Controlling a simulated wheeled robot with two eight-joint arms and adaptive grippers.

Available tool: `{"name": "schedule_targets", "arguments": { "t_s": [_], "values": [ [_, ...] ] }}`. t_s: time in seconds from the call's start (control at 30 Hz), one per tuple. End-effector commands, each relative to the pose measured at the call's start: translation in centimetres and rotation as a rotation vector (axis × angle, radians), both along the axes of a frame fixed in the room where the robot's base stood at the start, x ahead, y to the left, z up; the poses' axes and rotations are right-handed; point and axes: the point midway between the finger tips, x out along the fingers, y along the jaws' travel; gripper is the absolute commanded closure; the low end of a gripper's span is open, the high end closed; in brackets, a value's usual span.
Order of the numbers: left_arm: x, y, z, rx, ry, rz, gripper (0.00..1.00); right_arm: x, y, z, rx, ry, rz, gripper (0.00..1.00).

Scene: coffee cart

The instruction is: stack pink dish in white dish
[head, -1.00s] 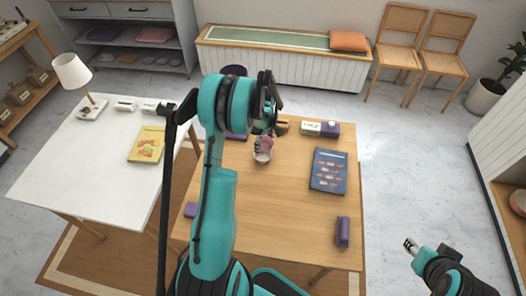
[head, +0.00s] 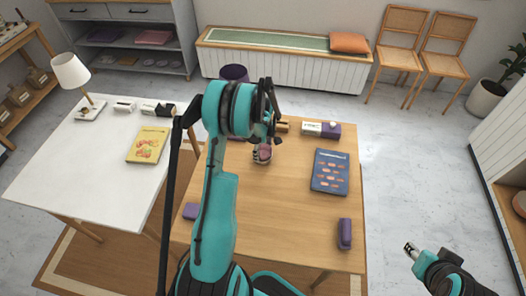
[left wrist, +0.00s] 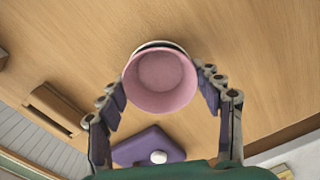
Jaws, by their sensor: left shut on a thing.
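The pink dish (left wrist: 161,80) fills the middle of the left wrist view, its open side facing the camera. My left gripper (left wrist: 163,92) is shut on it, with a finger at each side. The white dish (left wrist: 157,44) is mostly hidden behind the pink dish; only a light rim with a dark edge shows past it. In the head view the pink dish (head: 265,152) is low over or in the white dish on the wooden table; I cannot tell if they touch. My right gripper (head: 411,248) is empty, off the table at lower right; its opening is unclear.
A blue book (head: 329,172) lies right of the dishes on the wooden table (head: 285,215). A purple object (head: 344,233) stands near the front right edge, and white and purple boxes (head: 321,130) stand at the back. The table's middle front is clear.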

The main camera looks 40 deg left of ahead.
Motion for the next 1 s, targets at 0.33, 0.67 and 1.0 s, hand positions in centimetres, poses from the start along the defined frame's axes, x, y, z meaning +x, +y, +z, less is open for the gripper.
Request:
{"name": "schedule_targets", "arguments": {
  "t_s": [0.33,0.67,1.0],
  "values": [
    [-0.1,-0.1,-0.6,-0.002,0.002,0.0,0.14,0.0,0.0,-0.5,0.0,0.0,0.0,0.6],
    [0.0,0.0,-0.2,-0.001,0.001,0.0,0.14,0.0,0.0,-0.1,0.0,0.0,0.0,0.6],
    [-0.1,0.0,5.7,-0.001,0.001,0.0,0.14,0.0,0.0,2.5,0.0,0.0,0.0,0.6]
  ]
}}
